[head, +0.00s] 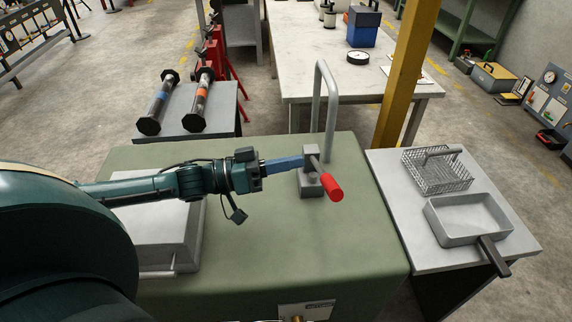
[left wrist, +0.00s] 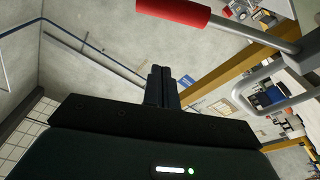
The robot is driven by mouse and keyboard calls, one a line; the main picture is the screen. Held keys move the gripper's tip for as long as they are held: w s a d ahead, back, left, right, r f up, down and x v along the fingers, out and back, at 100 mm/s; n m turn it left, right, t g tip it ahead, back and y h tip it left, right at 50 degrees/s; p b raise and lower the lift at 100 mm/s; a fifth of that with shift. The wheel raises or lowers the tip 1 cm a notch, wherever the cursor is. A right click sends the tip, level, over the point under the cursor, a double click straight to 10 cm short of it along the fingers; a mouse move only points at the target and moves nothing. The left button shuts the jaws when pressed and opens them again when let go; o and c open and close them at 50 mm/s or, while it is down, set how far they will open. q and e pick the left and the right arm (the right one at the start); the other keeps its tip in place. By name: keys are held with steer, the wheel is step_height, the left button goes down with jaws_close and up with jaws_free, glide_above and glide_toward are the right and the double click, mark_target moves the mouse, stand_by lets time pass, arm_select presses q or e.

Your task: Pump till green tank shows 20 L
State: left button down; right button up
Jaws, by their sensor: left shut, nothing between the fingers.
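The green tank (head: 260,235) is a broad green box in the lower middle of the head view. On its top stands a grey hand pump (head: 311,183) with a lever ending in a red grip (head: 333,187), tilted down toward the front right. The lever and red grip (left wrist: 175,11) also show in the left wrist view, above the fingers. My left gripper (head: 300,161) is shut and empty, its fingertips at the pump's left side; contact is unclear. Its shut fingers show in the left wrist view (left wrist: 161,72). My right gripper is out of view. No readable level shows.
A bent grey pipe (head: 332,105) rises behind the pump. A grey side table (head: 400,215) at right holds a wire basket (head: 436,172) and a metal pan (head: 468,217). A yellow post (head: 407,70) stands behind. A low stand (head: 222,105) holds two capped cylinders.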

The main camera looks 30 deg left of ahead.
arm_select(q)
steer(key=r+p, duration=0.1)
glide_above(323, 173)
steer(key=s, duration=0.2)
steer(key=shift+s+d+f, duration=0.2)
steer(key=shift+s+f, duration=0.35)
steer(key=shift+f, duration=0.35)
steer(key=shift+s+d+f, duration=0.2)
steer(key=shift+s+f, duration=0.3)
steer(key=shift+f, duration=0.4)
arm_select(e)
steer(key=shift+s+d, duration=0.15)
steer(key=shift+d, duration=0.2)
arm_select(q)
steer(key=shift+m, duration=0.9)
steer(key=f, duration=0.1)
steer(key=s+d+f+b, duration=0.1)
steer(key=f, duration=0.1)
steer(key=s+f+b, duration=0.1)
steer(key=f, duration=0.1)
steer(key=shift+d+f, duration=0.1)
steer(key=shift+d, duration=0.15)
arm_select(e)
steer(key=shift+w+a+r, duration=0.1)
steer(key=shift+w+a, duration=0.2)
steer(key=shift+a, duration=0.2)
